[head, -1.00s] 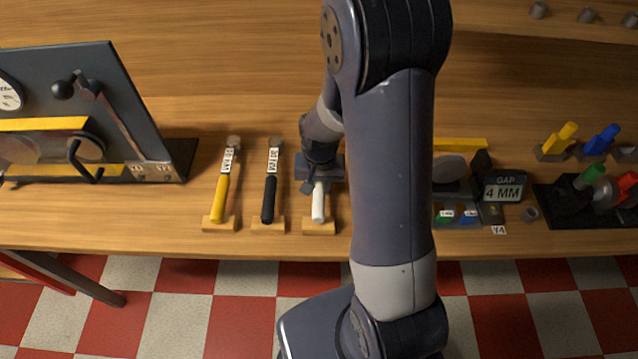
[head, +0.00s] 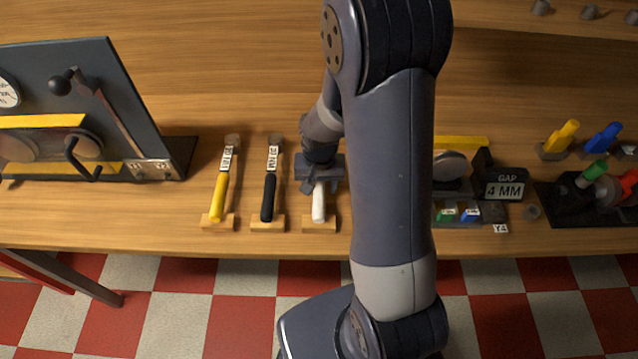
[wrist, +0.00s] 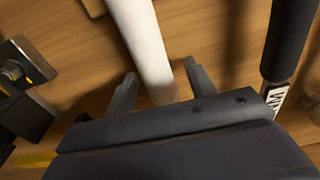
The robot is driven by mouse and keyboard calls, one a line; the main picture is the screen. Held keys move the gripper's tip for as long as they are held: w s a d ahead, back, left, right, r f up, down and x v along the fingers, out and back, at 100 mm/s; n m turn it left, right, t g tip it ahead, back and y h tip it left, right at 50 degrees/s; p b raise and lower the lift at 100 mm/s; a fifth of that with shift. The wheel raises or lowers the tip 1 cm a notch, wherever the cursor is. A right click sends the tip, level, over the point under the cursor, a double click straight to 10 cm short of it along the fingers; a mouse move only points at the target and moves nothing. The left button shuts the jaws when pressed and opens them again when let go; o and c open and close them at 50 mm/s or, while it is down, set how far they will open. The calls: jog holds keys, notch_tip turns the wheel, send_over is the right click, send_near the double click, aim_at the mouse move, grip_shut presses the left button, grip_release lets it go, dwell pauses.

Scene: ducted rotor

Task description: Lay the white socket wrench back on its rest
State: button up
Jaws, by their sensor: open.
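The white socket wrench (head: 318,203) lies with its handle on a wooden rest (head: 320,225), the rightmost of three in a row. Its far end is hidden under my gripper in the head view. In the wrist view its white shaft (wrist: 146,45) runs between my two open fingers. My gripper (head: 319,182) is over the wrench; in the wrist view the fingers (wrist: 160,88) stand apart on either side of the shaft, with a gap to each.
A black-handled wrench (head: 270,195) and a yellow-handled wrench (head: 221,195) lie on rests to the left. A dark panel with a lever (head: 120,85) stands further left. A gap gauge block (head: 505,184) and coloured-handled tools (head: 600,140) are on the right.

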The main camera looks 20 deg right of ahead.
jog(key=shift+r, duration=0.1)
jog(key=r, duration=1)
jog(key=shift+s+r, duration=0.3)
jog(key=shift+r, duration=0.05)
jog(key=f, duration=1.1)
jog(key=shift+w, duration=0.25)
jog(key=shift+r+p, duration=0.4)
jog(key=shift+r, duration=0.05)
